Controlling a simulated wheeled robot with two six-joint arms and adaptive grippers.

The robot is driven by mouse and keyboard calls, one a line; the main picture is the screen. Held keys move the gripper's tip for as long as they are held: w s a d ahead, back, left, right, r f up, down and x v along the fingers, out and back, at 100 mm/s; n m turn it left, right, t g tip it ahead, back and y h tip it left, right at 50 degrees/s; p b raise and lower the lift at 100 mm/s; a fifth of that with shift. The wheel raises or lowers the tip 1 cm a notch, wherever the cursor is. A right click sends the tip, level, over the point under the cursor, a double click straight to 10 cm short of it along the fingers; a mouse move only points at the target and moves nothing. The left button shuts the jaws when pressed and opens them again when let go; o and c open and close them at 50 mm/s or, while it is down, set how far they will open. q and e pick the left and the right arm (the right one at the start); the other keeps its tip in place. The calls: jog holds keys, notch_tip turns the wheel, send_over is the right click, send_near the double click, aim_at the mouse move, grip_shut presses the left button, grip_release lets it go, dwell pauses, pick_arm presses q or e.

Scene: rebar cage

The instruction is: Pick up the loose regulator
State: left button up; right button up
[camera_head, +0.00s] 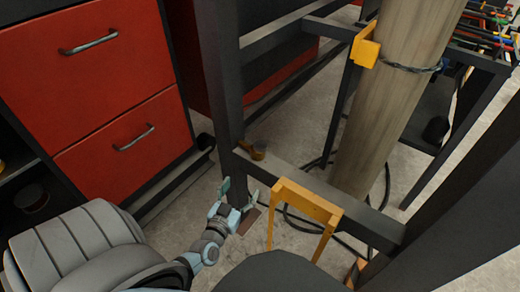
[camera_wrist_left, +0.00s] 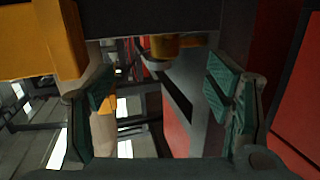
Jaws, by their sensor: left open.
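A small brass-coloured regulator (camera_head: 258,150) with a dark part sits on the dark horizontal beam (camera_head: 345,214), close to the upright post. It also shows in the left wrist view as a yellow-brown piece (camera_wrist_left: 180,43) near the top, beyond the fingertips and partly cut off by dark structure. My left gripper (camera_head: 238,196) is open and empty, below and a little left of the regulator and apart from it. Its green-padded fingers show at either side in the left wrist view (camera_wrist_left: 160,98). My right gripper is not in view.
A yellow bracket (camera_head: 308,200) stands at the beam, right of my left gripper. A dark upright post (camera_head: 222,75) rises just behind the gripper. A red drawer cabinet (camera_head: 95,80) is at the left. A thick round column (camera_head: 385,105) and black cable (camera_head: 330,237) are at the right.

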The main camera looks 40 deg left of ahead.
aim_at(256, 149)
pick_arm(q)
jog(key=shift+n+t+y, duration=0.4)
jog(key=shift+t, duration=0.1)
jog(key=w+a+r+b, duration=0.1)
jog(key=w, duration=0.2)
jog(key=w+a+r+b, duration=0.1)
jog(key=w, duration=0.3)
jog(key=w+a+r+b, duration=0.1)
jog(key=w+a, duration=0.1)
jog(key=w, duration=0.2)
jog(key=shift+w+r, duration=0.1)
jog(key=shift+r, duration=0.1)
jog(key=b+x, duration=0.1)
jog(key=x, duration=0.2)
jog(key=shift+w+d, duration=0.1)
jog(key=shift+d, duration=0.1)
jog(key=shift+w+a+b, duration=0.1)
jog(key=shift+w+b, duration=0.2)
jog(key=shift+r, duration=0.15)
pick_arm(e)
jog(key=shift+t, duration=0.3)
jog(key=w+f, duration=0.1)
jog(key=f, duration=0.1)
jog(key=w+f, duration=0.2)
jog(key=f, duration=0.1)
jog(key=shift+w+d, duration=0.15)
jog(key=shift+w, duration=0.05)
pick_arm(q)
jog(key=shift+r, duration=0.1)
grip_shut()
